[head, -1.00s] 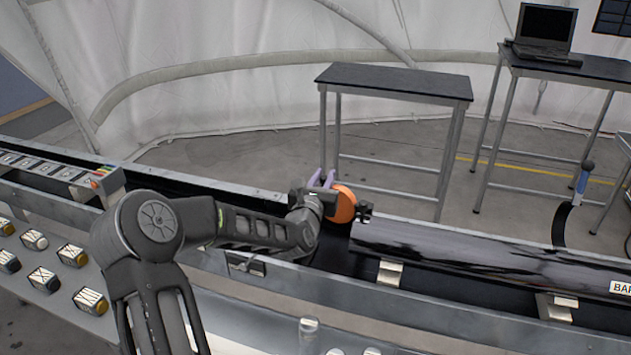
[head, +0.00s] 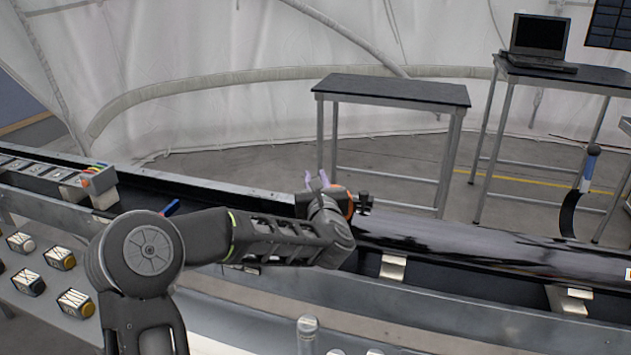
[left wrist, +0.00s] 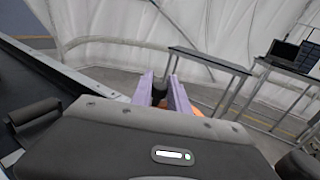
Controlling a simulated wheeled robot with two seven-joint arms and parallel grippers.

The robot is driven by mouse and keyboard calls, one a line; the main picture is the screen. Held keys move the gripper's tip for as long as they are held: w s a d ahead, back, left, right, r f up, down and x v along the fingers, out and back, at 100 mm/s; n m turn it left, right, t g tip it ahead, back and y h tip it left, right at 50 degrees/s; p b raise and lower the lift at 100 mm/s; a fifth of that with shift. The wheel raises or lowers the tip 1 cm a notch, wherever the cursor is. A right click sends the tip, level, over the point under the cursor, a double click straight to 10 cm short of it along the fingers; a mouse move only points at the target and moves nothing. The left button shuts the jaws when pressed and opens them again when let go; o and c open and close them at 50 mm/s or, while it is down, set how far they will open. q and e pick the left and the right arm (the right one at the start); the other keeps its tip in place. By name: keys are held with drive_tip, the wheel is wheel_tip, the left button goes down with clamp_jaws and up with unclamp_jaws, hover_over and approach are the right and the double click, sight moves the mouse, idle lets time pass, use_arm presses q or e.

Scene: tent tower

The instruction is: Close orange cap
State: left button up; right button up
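The orange cap (head: 349,204) is at the left end of the long black tube (head: 470,245). My left wrist and gripper cover most of it in the head view, so I cannot tell how far it stands from closed. A sliver of orange also shows in the left wrist view (left wrist: 196,111), right of the fingers. My left gripper (head: 317,180) is beside the cap, with its two purple fingers pointing up and apart. In the left wrist view a dark knob-like part (left wrist: 160,88) shows between or behind the fingers; contact cannot be told. My right gripper is out of view.
The tube lies in a long metal-edged trough with metal brackets (head: 393,266). A blue-handled tool (head: 590,165) stands at the right. A bare black table (head: 390,90) is behind. Several small boxes (head: 60,258) sit at lower left.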

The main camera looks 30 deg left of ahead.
use_arm(q)
drive_tip(key=o, duration=0.4)
drive_tip(key=shift+o, duration=0.2)
drive_tip(key=shift+s+d, duration=0.1)
drive_tip(key=b+v, duration=0.1)
drive_tip(key=v, duration=0.6)
drive_tip(key=shift+s+b, duration=0.2)
drive_tip(key=shift+b, duration=0.1)
drive_tip(key=shift+d, duration=0.15)
drive_tip(key=shift+c, duration=0.5)
